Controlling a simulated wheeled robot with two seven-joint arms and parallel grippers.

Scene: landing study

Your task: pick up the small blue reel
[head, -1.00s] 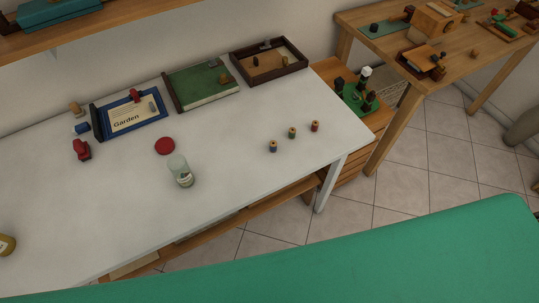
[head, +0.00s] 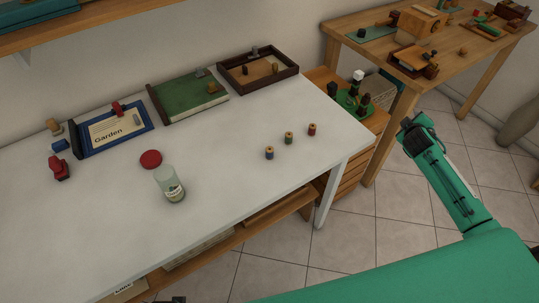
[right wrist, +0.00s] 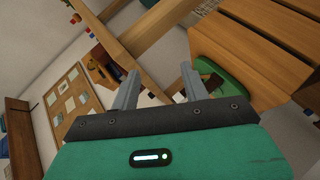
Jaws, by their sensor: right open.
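The small blue reel (head: 269,153) stands upright on the white table (head: 235,185), the leftmost of three small reels in a slanting row. The green reel (head: 289,138) and the red reel (head: 312,129) stand to its right, apart from it. My right gripper (head: 408,122) is off the table's right side, well away from the reels. In the right wrist view its two fingers (right wrist: 158,84) are apart with nothing between them, and no reel shows there. A small dark piece at the bottom edge of the head view may be part of my left arm; its jaws cannot be made out.
A glass jar (head: 170,186) and a red disc (head: 151,159) stand left of the reels. A Garden frame (head: 100,146), a green book (head: 190,103) and a dark-rimmed tray (head: 285,79) lie along the back. The table around the reels is clear.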

